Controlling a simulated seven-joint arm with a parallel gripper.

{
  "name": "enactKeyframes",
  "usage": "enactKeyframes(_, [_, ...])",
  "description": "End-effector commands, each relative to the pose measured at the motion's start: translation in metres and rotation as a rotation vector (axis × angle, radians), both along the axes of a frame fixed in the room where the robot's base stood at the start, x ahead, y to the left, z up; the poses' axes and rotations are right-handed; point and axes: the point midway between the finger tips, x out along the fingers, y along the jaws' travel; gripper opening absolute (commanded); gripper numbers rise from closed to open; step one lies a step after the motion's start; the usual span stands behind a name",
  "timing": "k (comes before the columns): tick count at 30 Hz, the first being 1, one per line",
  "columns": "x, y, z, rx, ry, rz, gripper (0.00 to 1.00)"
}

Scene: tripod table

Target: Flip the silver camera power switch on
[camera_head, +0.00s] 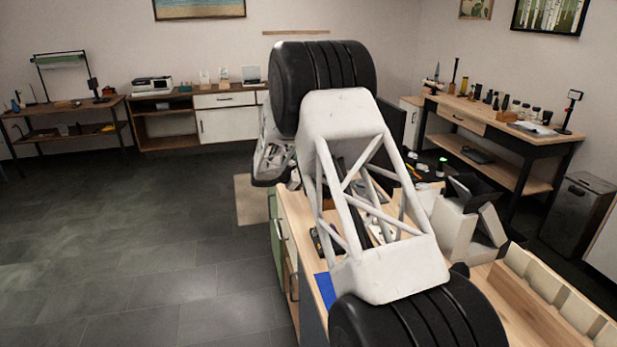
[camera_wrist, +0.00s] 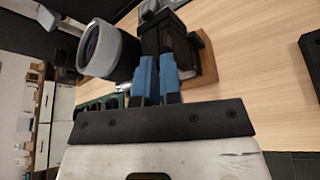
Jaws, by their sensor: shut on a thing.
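A camera with a silver-grey lens barrel (camera_wrist: 122,56) and a dark front glass shows in the wrist view, at the upper left, tilted in the picture. Dark parts (camera_wrist: 165,32) stand beside the lens, straight ahead of my gripper. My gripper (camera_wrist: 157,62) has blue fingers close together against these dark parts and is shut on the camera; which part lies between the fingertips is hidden. I cannot make out the power switch or its position. In the head view my own arm hides the gripper and the camera.
A wooden table top (camera_wrist: 250,45) lies beyond the gripper, with a dark object (camera_wrist: 312,60) at the right edge. A wooden block (camera_wrist: 207,55) is close to the fingers. In the head view, a pale compartment tray (camera_head: 560,290) and a white stand (camera_head: 455,228) are right of my arm.

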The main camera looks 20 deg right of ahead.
Motion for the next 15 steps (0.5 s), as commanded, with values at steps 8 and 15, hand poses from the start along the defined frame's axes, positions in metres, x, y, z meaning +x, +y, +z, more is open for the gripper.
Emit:
enactKeyframes(8, [-0.0034, 0.0001, -0.0019, 0.0, -0.106, 0.0, 0.0])
enactKeyframes(15, [-0.0037, 0.0001, -0.0021, 0.0, -0.123, 0.0, 0.0])
